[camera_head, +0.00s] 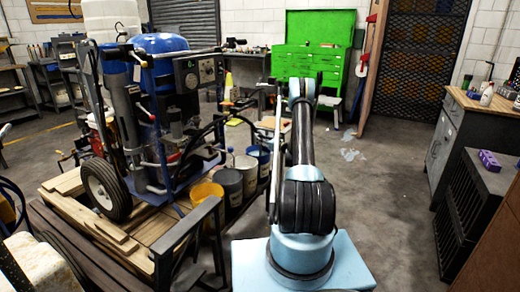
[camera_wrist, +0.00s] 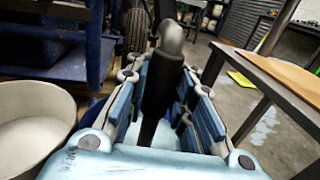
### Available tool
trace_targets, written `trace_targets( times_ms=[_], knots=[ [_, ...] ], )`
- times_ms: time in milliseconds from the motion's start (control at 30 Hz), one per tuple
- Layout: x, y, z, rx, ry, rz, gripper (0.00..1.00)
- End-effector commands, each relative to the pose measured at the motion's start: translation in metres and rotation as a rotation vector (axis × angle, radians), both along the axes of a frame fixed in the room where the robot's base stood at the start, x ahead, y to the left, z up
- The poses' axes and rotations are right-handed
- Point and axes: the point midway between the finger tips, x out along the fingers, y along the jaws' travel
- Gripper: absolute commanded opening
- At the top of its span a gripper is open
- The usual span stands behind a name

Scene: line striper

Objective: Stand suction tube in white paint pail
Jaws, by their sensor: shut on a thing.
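The suction tube (camera_wrist: 158,88) is a dark sleeve with a grey bent metal end, seen in the wrist view. My gripper (camera_wrist: 162,78) is shut on it, with a blue-and-grey finger on each side of the dark part. The tube's lower end is hidden behind the gripper body. A whitish pail (camera_wrist: 40,98) shows at the left of the wrist view, apart from the tube and beside the gripper. In the head view a pale pail (camera_head: 244,163) stands among other pails left of my arm. My gripper's fingers cannot be made out there.
A yellow pail (camera_head: 207,194), a grey pail (camera_head: 228,184) and a blue pail (camera_head: 262,158) stand close together. The line striper (camera_head: 150,110) with its wheel stands on wooden boards at left. A workbench (camera_head: 485,102) is at right. Open floor lies between.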

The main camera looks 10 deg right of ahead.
Motion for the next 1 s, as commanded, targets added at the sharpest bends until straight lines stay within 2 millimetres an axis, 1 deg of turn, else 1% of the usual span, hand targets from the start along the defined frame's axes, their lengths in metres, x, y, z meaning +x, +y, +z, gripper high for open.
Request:
trace_targets(
  times_ms=[33, 200, 1000],
  knots=[
    [0.0, 0.0, 0.009, 0.001, -0.001, 0.0, 0.0],
    [0.0, 0.0, 0.035, 0.001, -0.001, 0.0, 0.0],
    [0.0, 0.0, 0.111, 0.001, -0.001, 0.0, 0.0]
  ],
)
